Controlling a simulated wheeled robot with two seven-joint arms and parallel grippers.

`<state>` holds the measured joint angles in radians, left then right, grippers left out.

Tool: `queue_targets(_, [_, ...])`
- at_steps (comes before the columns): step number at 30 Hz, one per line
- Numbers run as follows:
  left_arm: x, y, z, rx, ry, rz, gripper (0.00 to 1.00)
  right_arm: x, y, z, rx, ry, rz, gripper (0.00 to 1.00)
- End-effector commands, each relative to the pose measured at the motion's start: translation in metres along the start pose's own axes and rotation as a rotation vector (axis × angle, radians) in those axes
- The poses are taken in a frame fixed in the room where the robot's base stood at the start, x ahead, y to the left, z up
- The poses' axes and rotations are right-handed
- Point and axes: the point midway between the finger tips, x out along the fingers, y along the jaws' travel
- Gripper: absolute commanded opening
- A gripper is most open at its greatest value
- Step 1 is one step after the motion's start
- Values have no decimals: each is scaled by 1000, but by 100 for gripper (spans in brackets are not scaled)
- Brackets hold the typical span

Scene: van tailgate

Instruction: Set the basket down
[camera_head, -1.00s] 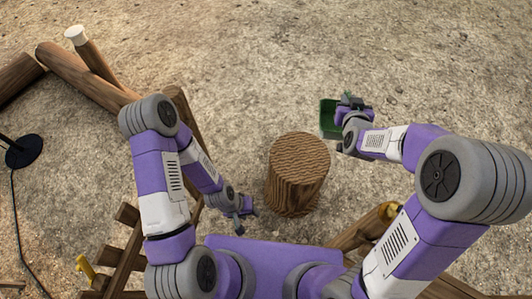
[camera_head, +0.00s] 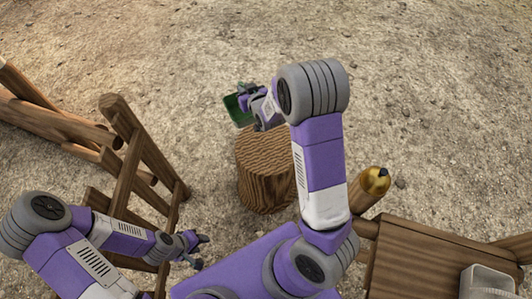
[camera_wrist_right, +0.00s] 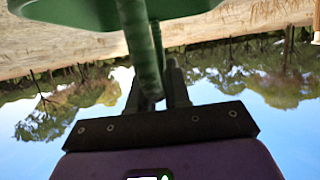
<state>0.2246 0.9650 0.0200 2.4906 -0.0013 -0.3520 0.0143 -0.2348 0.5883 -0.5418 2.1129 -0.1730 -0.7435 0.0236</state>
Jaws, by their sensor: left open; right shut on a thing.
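A green basket (camera_head: 236,112) hangs from my right gripper (camera_head: 246,92), just past the far left edge of the log stump in the head view. The right gripper (camera_wrist_right: 158,88) is shut on the basket's green handle (camera_wrist_right: 141,45) in the right wrist view. The basket's underside or wall (camera_wrist_right: 70,12) fills the top of that view. My arm hides part of the basket in the head view; I cannot tell its exact height. My left gripper (camera_head: 196,248) is open and empty, low and left of the stump.
An upright log stump (camera_head: 262,180) with a flat top stands in front of me. A wooden ladder-like frame (camera_head: 135,170) and logs (camera_head: 50,118) are at left. A wooden table (camera_head: 425,260) with a metal container (camera_head: 487,282) is at lower right. Bare ground lies beyond the stump.

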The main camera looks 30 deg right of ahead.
Motion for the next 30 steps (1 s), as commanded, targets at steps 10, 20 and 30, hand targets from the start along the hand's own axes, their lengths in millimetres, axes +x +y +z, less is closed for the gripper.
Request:
queue_targets(10, [82,-31,-4,0,0,0,43,70,70,150,4,-2,10,0])
queue_targets(20, [102,-38,-5,0,1,0,43,88,86,204,2,0,4,0])
queue_targets(30, [115,-43,-5,0,1,0,43,105,87,244,2,3,5,0])
